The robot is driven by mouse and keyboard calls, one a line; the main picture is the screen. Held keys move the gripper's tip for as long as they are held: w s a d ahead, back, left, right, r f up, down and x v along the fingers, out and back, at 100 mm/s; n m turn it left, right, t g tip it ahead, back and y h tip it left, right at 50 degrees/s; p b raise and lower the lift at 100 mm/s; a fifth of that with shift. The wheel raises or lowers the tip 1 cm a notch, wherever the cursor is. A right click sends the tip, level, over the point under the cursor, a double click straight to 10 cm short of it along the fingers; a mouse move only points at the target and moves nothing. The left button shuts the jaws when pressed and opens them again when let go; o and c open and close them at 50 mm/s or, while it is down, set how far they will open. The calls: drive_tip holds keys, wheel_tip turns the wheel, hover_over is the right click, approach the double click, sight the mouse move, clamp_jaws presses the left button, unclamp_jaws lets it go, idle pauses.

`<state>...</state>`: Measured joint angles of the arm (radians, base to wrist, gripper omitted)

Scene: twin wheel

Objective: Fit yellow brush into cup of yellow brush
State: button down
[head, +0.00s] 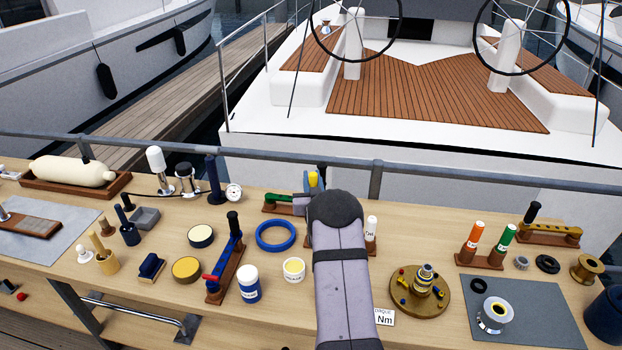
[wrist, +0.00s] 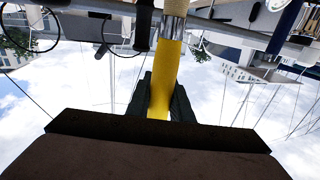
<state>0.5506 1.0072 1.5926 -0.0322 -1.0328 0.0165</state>
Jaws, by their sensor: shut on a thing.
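My gripper (wrist: 160,102) is shut on the yellow brush (wrist: 166,72), with dark fingers on both sides of its yellow handle. A silver ferrule and pale bristles show at the top edge of the wrist view. In the head view a bit of yellow brush (head: 313,180) shows above the table's back edge, and my arm hides most of the gripper (head: 304,201). A small white cup with a yellow top (head: 294,271) stands left of my arm, apart from the brush. I cannot tell whether it is the brush's cup; a tan-yellow cup (head: 106,263) stands far left.
A blue ring (head: 275,236), a blue-and-white jar (head: 248,283) and a blue tool on a wooden stand (head: 225,265) are left of my arm. A brass winch part (head: 420,290) is to the right. A rail (head: 450,178) runs behind the table.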

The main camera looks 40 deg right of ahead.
drive_tip(key=shift+b, duration=0.4)
drive_tip(key=shift+f, duration=0.2)
wheel_tip(320, 180, down, 5)
drive_tip(key=b, duration=0.5)
drive_tip(key=shift+f+b, duration=0.15)
drive_tip(key=shift+b, duration=1.25)
idle(1.5)
wheel_tip(320, 180, down, 6)
drive_tip(key=b, duration=0.6)
drive_tip(key=shift+f+b, duration=0.25)
drive_tip(key=shift+b, duration=0.1)
idle(2.1)
drive_tip(key=c, duration=1.5)
unclamp_jaws()
